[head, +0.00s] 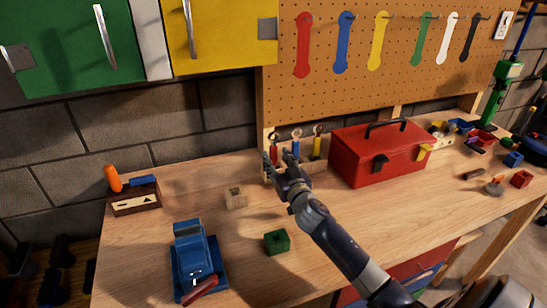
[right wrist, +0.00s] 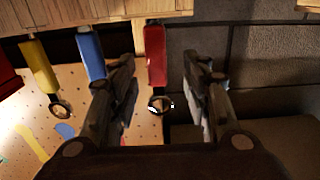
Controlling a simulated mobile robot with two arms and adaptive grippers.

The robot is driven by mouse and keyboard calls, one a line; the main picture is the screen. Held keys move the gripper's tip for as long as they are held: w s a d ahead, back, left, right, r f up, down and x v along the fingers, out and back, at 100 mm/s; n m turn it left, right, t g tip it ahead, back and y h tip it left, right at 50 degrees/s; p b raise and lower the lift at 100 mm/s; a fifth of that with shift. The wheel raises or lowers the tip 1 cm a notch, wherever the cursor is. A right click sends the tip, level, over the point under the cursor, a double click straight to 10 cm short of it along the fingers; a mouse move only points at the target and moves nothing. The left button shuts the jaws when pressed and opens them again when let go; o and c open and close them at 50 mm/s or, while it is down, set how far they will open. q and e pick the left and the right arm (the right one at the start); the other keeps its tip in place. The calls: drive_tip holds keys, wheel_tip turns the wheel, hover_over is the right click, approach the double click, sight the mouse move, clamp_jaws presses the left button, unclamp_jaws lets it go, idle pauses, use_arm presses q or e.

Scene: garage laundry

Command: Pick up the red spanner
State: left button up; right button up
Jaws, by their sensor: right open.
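The red spanner (head: 274,146) stands upright in a wooden rack (head: 308,166) at the back of the workbench, left of a blue spanner (head: 296,146) and a yellow spanner (head: 317,146). My right gripper (head: 279,161) is open at the rack and partly hides the red spanner. In the right wrist view, which looks upside down, the red spanner (right wrist: 155,56) lies between the two spread fingers (right wrist: 158,76), with gaps on both sides. Its ring end is near the picture's middle. The blue spanner (right wrist: 90,52) is close beside one finger; the yellow spanner (right wrist: 40,66) is farther off. My left gripper is not in view.
A red toolbox (head: 380,155) stands right of the rack. A wooden block (head: 236,198), a green block (head: 277,242) and a blue vise (head: 195,262) are on the bench (head: 330,235). Flat coloured spanner shapes and hooks are on the pegboard (head: 400,75) above.

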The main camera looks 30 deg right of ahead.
sight(274, 153)
drive_tip(key=x, duration=0.3)
drive_tip(key=shift+w+d+p, duration=0.1)
drive_tip(key=shift+d+p, duration=0.15)
drive_tip(key=shift+p, duration=0.1)
drive_tip(key=shift+w+d, duration=0.1)
drive_tip(key=shift+w, duration=0.55)
drive_tip(key=shift+s, duration=0.1)
clamp_jaws()
